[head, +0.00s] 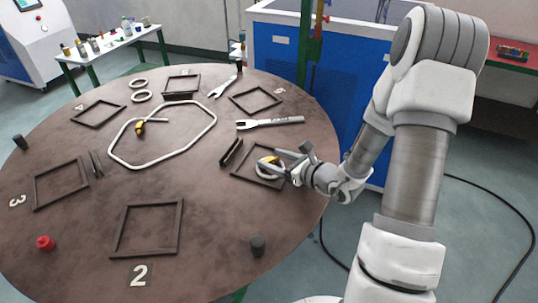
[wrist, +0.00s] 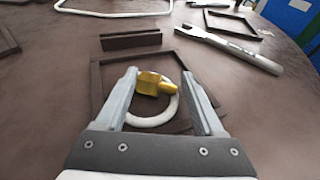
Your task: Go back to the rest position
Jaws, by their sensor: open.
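My gripper (head: 290,156) is at the right side of the round brown table, over a dark square frame (head: 236,175). In the wrist view my gripper (wrist: 160,74) has its two grey fingers spread wide apart. A white ring (wrist: 152,122) with a yellow piece (wrist: 153,83) on it shows between the fingers and inside the frame (wrist: 97,83). Neither finger appears closed on it. In the head view the arm and fingers hide part of the ring (head: 268,172).
An open-ended wrench (head: 270,123) and a dark block (head: 231,152) lie near the gripper. A blue cabinet (head: 275,65) stands behind.

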